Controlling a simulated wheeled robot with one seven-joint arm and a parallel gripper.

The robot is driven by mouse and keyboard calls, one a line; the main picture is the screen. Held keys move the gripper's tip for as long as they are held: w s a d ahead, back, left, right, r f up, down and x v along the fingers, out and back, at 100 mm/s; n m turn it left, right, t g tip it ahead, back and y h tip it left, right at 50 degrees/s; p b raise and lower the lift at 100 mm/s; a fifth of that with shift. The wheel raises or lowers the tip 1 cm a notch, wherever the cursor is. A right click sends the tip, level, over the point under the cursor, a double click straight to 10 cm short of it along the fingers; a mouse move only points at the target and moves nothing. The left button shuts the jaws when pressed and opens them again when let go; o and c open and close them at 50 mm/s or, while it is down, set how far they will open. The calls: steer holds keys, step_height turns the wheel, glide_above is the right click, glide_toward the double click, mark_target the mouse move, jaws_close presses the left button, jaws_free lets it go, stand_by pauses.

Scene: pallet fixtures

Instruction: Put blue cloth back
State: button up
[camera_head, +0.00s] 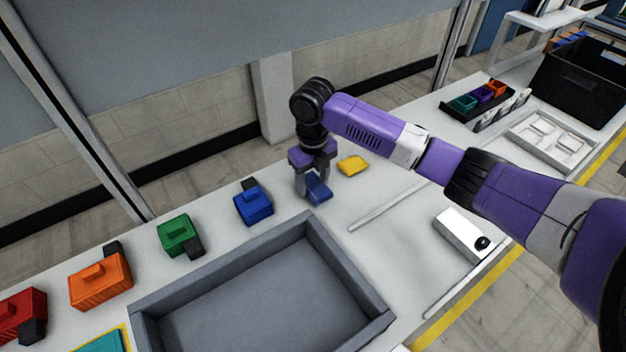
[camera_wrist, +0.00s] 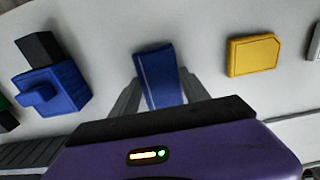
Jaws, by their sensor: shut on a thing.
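The blue cloth (camera_head: 317,188) is a small folded blue piece held between the fingers of my gripper (camera_head: 312,184), above the white table behind the grey tray. In the wrist view the blue cloth (camera_wrist: 160,76) stands between the two grey fingers of my gripper (camera_wrist: 160,88). The fingers are shut on it. I cannot tell whether its lower end touches the table. A yellow cloth-like piece (camera_head: 352,165) lies just to its right, apart from it. A blue block-shaped fixture (camera_head: 254,204) with a dark part stands to its left.
A large empty grey tray (camera_head: 140,316) lies in front. Green (camera_head: 178,235), orange (camera_head: 100,280) and red (camera_head: 20,315) fixtures line the table's left side. A white box (camera_head: 462,235) lies at right. A black crate (camera_head: 585,85) and a bin rack (camera_head: 485,105) stand far right.

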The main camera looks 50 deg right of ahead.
mark_target(314, 185)
steer(key=shift+f, duration=0.1)
steer(key=o, duration=1.3)
step_height(314, 185, up, 12)
steer(key=shift+r+b, duration=0.15)
steer(key=shift+b, duration=0.7)
steer(key=shift+s, duration=0.1)
